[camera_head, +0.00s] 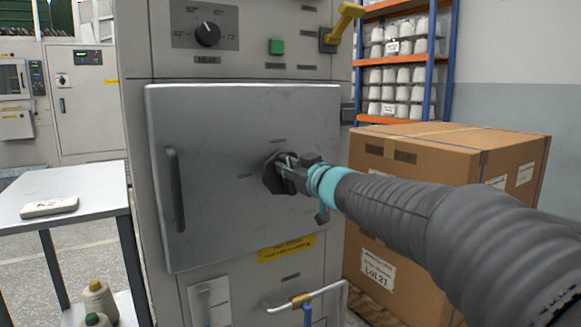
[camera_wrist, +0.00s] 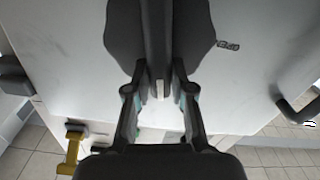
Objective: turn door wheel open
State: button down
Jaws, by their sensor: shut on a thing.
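The grey door (camera_head: 225,130) is flush in its cabinet front and looks closed. The dark door wheel (camera_head: 269,180) is at its middle right, partly hidden by my gripper (camera_head: 286,168). In the wrist view the wheel (camera_wrist: 125,35) is at the top centre, with a raised dark bar (camera_wrist: 157,40) across its middle. My gripper (camera_wrist: 159,88) also shows there, its two fingers on either side of the bar, shut on it. The far ends of the fingertips are hard to make out.
A vertical door handle (camera_head: 175,188) is on the door's left side. A yellow lever (camera_head: 345,22) sticks out at upper right. A large cardboard box (camera_head: 450,150) stands right, close to my arm. A metal table (camera_head: 60,200) stands left. A bent pipe (camera_head: 325,290) is below.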

aim_at(275, 176)
jog(key=n+b, duration=0.1)
jog(key=n, duration=0.3)
jog(key=a+f+n+b, duration=0.1)
jog(key=n, duration=0.3)
jog(key=s+f+n+b, duration=0.1)
jog(key=n+b, duration=0.1)
jog(key=n, duration=0.1)
jog(key=shift+a+n, duration=0.3)
jog(key=shift+n, duration=0.1)
jog(key=shift+f+n+b, duration=0.15)
jog(key=shift+n+b, duration=0.3)
jog(key=shift+n, duration=0.45)
jog(key=shift+f+n+b, duration=0.15)
jog(key=shift+n+b, duration=0.25)
jog(key=shift+n, duration=0.5)
jog(key=c, duration=1)
grip_release()
jog(key=shift+s, duration=0.1)
